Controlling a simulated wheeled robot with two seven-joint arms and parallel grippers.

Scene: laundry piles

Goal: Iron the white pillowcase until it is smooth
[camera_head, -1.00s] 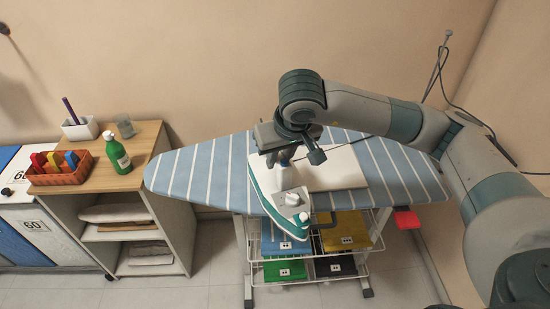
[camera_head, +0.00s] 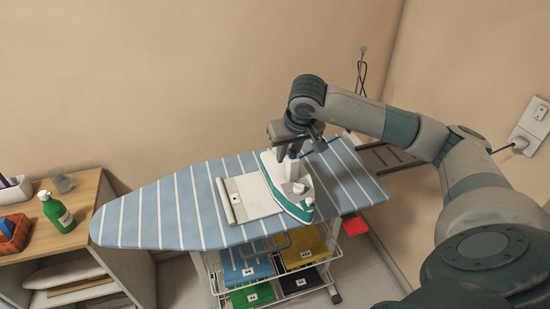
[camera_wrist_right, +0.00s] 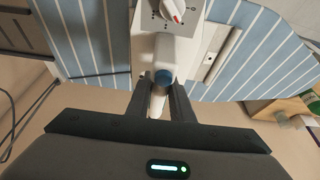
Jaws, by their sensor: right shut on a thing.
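The white pillowcase (camera_head: 253,196) lies flat on the blue striped ironing board, with a raised, roll-like strip along its left edge. Part of it shows in the right wrist view (camera_wrist_right: 212,38). The white and teal iron (camera_head: 291,187) rests at the pillowcase's right side, its body hiding that edge. My right gripper (camera_head: 291,154) is above the iron's rear and shut on its handle; the wrist view shows the fingers (camera_wrist_right: 162,88) on either side of the white handle with a blue button. My left gripper is not in view.
The ironing board (camera_head: 150,215) has bare room to the left. A wire rack with coloured boxes (camera_head: 245,270) stands below, and a red pad (camera_head: 354,228) juts out at its right. A wooden shelf (camera_head: 90,200) with a green bottle (camera_head: 57,212) stands at left.

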